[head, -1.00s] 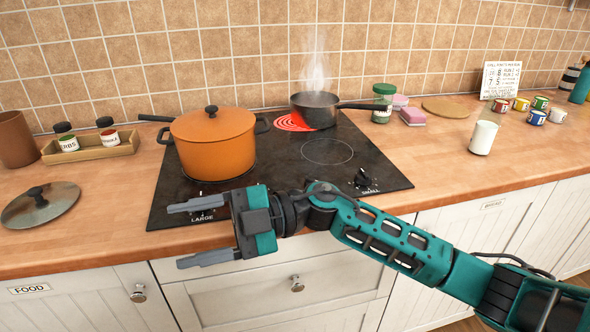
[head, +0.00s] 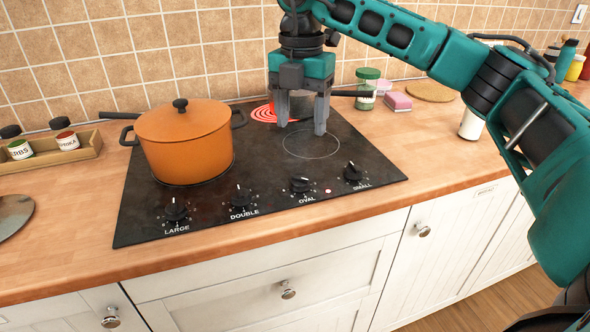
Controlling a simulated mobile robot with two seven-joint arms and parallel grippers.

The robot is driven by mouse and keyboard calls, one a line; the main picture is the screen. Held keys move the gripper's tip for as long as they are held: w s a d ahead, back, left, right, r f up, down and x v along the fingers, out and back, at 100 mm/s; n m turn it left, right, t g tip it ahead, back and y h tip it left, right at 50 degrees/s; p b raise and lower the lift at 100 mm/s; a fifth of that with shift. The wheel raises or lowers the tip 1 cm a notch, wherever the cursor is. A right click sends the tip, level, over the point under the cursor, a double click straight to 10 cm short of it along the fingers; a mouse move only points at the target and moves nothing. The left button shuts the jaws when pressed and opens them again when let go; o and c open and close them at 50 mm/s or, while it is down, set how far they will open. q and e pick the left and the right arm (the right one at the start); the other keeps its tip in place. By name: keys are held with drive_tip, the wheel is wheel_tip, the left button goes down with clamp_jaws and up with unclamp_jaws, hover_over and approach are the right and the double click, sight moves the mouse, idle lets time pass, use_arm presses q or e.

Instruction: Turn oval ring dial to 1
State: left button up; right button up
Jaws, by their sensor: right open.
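The oval dial (head: 301,185) is a black knob above the label OVAL on the front strip of the black cooktop (head: 150,211). It is third from the left, between the double dial (head: 240,197) and the small dial (head: 353,172). Its setting is too small to read. A small reddish light shows to its right. My right gripper (head: 301,128) points down over the back middle of the cooktop, behind the oval dial and apart from it. Its two fingers are spread, with nothing seen between them. My left gripper is out of view.
An orange lidded pot (head: 186,140) stands on the left burner. A glowing red ring (head: 263,114) lies at the back, with a dark saucepan (head: 350,93) mostly hidden behind my gripper. The large dial (head: 175,209) is at far left. The right front burner circle (head: 311,144) is bare.

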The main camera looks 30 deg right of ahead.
sight(300, 177)
wheel_tip(300, 177, down, 11)
drive_tip(key=shift+s+r+b, duration=0.1)
drive_tip(key=shift+b, duration=0.35)
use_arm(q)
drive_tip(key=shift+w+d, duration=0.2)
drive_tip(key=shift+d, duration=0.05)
use_arm(e)
drive_tip(key=shift+f, duration=0.6)
drive_tip(key=shift+c, duration=0.5)
drive_tip(key=c, duration=1)
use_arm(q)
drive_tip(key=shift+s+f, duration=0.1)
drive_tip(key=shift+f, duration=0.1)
use_arm(e)
drive_tip(key=shift+o, duration=0.2)
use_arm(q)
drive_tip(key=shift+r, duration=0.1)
